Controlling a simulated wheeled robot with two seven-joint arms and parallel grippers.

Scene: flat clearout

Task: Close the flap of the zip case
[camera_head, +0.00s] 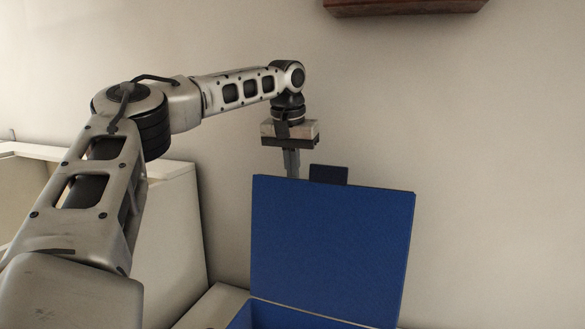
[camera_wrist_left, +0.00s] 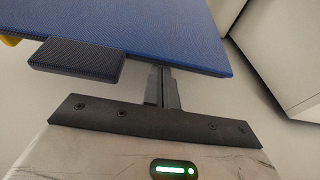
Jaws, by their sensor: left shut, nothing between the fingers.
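The zip case is blue, and its flap (camera_head: 332,250) stands raised, nearly upright, above the case body (camera_head: 270,316) at the bottom of the head view. A dark tab (camera_head: 328,175) sticks up from the flap's top edge. The wrist view shows the flap (camera_wrist_left: 150,25) and the tab (camera_wrist_left: 77,60) close up. My left gripper (camera_head: 291,170) points down at the flap's top edge, left of the tab, its fingertips hidden behind the flap. Its fingers (camera_wrist_left: 162,90) are shut with nothing between them. I cannot tell whether they touch the flap. My right gripper is out of view.
The case stands on a pale surface (camera_head: 212,308) near a plain wall. A white panelled piece of furniture (camera_head: 175,240) stands to the left, behind my left arm. A brown wooden shelf (camera_head: 400,6) is high on the wall. The space right of the flap looks clear.

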